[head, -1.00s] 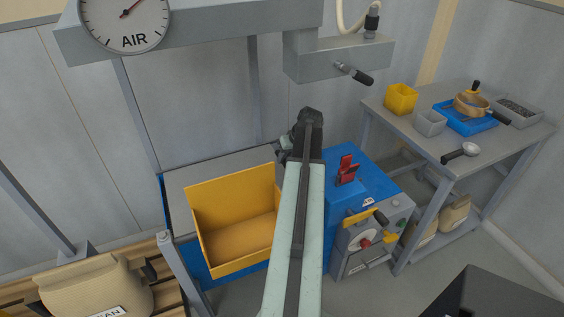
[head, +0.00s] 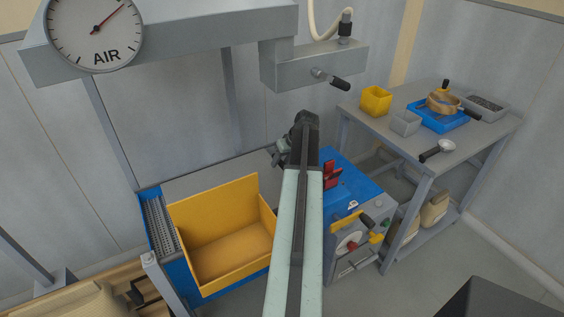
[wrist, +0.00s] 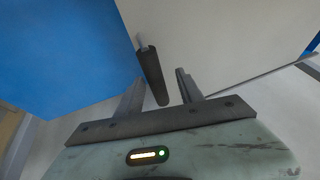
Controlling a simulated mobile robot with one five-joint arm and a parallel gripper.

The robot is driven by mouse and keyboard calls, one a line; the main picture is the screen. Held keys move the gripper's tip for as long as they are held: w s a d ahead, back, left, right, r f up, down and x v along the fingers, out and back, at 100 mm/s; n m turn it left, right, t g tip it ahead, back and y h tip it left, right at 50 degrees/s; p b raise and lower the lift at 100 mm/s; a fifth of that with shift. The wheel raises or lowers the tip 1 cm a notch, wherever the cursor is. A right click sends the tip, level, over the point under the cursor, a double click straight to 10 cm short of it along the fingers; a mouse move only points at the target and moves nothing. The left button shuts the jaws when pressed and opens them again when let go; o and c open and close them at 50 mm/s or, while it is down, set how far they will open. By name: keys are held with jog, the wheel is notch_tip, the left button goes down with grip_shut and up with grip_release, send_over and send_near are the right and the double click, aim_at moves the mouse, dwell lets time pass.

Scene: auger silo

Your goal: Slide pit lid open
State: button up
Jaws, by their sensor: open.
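The pit lid (head: 212,181) is a flat grey panel on top of the blue machine, behind the yellow bin. A slotted grate (head: 160,222) is uncovered at its left. My gripper (head: 283,153) is near the lid's right end, and my arm hides part of that area. In the wrist view my gripper (wrist: 160,90) is open. A dark cylindrical handle (wrist: 152,75) on a metal stub lies between its fingers, with visible gaps. A pale grey panel (wrist: 220,40) is beside the handle. Whether the fingers touch the handle cannot be told.
The yellow bin (head: 222,225) stands at the machine's front. A red lever (head: 331,175) and a control panel (head: 357,243) are right of my arm. A grey beam with an AIR gauge (head: 95,30) crosses above. A bench (head: 437,160) with containers stands at right.

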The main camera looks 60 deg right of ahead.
jog(key=p+v, duration=0.6)
jog(key=v, duration=0.1)
jog(key=shift+w+r+p, duration=0.1)
jog(key=shift+r+p, duration=0.1)
jog(key=shift+p, duration=0.1)
jog(key=shift+s+r+p, duration=0.3)
jog(key=shift+r, duration=0.05)
jog(key=shift+f, duration=0.15)
jog(key=shift+s, duration=0.1)
